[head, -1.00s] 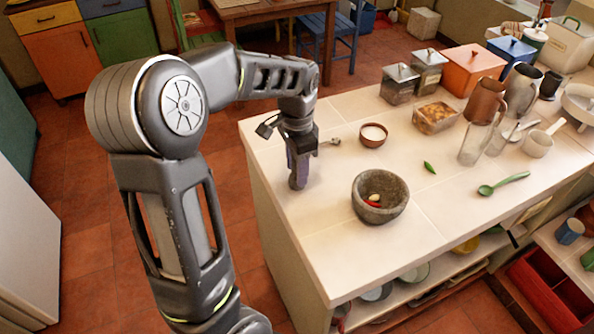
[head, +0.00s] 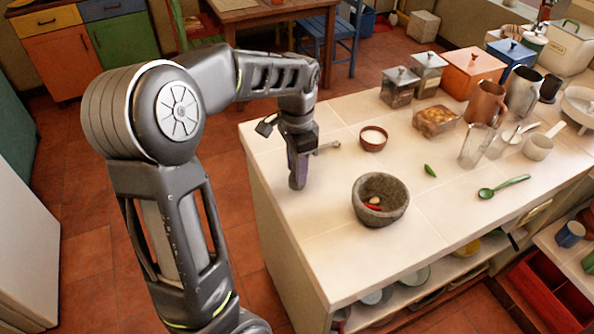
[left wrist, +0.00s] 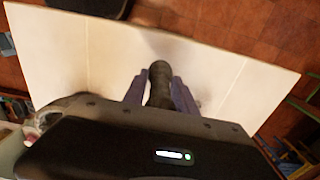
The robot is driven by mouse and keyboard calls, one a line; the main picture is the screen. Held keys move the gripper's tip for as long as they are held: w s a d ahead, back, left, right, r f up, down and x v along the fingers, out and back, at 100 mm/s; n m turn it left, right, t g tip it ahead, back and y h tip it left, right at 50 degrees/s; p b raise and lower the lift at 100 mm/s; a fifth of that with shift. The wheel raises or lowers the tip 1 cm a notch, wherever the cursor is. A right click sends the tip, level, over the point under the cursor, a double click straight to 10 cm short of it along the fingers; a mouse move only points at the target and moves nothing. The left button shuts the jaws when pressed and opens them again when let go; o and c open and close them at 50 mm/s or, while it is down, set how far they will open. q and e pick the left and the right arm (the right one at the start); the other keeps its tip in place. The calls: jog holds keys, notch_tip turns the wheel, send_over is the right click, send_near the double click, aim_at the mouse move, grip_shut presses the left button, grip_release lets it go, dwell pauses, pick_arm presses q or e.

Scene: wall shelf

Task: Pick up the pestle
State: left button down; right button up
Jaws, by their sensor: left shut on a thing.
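The dark grey pestle (head: 298,181) stands about upright at the left part of the counter. My left gripper (head: 299,157) points down and is shut on its upper part. In the left wrist view the pestle (left wrist: 159,84) sits between the two purplish fingers. Whether its lower end touches the counter I cannot tell. My right gripper is not in view.
A stone mortar (head: 392,214) with a red and a pale piece inside stands right of the pestle. A small brown bowl (head: 373,139) and a metal spoon (head: 331,146) lie behind. Jars and jugs fill the back right. The counter's front left is clear.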

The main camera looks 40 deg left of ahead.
pick_arm(q)
notch_tip(320, 180, up, 9)
jog(key=shift+f+b, duration=0.1)
jog(key=shift+b, duration=0.25)
jog(key=shift+s, duration=0.1)
dwell(0.7)
